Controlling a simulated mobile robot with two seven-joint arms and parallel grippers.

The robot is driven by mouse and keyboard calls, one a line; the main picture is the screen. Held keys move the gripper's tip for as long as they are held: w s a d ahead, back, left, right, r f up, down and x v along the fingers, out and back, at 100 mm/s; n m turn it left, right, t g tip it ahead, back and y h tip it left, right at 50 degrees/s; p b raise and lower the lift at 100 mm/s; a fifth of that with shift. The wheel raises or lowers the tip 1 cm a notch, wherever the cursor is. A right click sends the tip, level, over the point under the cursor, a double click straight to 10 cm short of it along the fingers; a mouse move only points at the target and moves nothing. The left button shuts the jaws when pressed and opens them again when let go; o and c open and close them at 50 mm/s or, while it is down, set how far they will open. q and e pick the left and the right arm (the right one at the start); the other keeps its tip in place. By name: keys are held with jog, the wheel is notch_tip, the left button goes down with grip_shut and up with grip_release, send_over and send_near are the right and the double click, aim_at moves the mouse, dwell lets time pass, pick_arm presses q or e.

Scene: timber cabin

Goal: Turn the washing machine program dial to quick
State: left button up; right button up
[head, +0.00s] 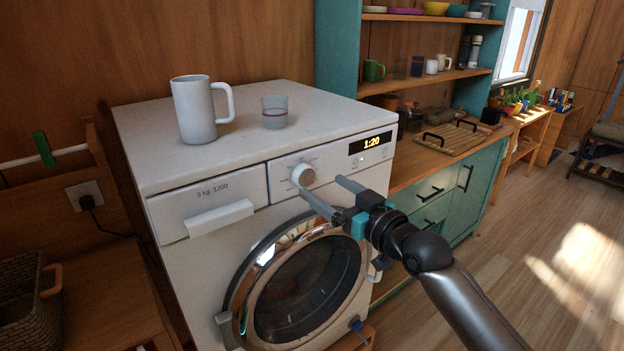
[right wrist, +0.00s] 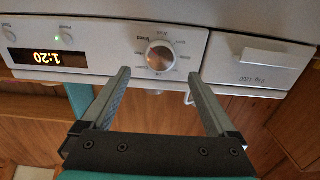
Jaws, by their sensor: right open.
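The washing machine (head: 190,290) stands against the timber wall, with its round glass door closed. Its round white program dial (head: 303,175) sits on the front panel, left of a display (head: 371,143) reading 1:20. My right gripper (head: 322,186) is open in front of the panel, its fingertips close to the dial. In the right wrist view, which is upside down, the dial (right wrist: 160,57) lies just beyond and between the two fingertips (right wrist: 159,75), with nothing held. Small labels ring the dial, too small to read surely. My left gripper is not in view.
A white mug (head: 195,112) and a small glass (head: 274,112) stand on the machine top. The detergent drawer (head: 207,203) is left of the dial. A teal cabinet (head: 475,185) with a wooden counter stands at the right. The floor (head: 530,230) there is open.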

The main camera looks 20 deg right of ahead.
aim_at(307, 176)
jog(key=shift+x, duration=2.75)
jog(key=c, duration=1.4)
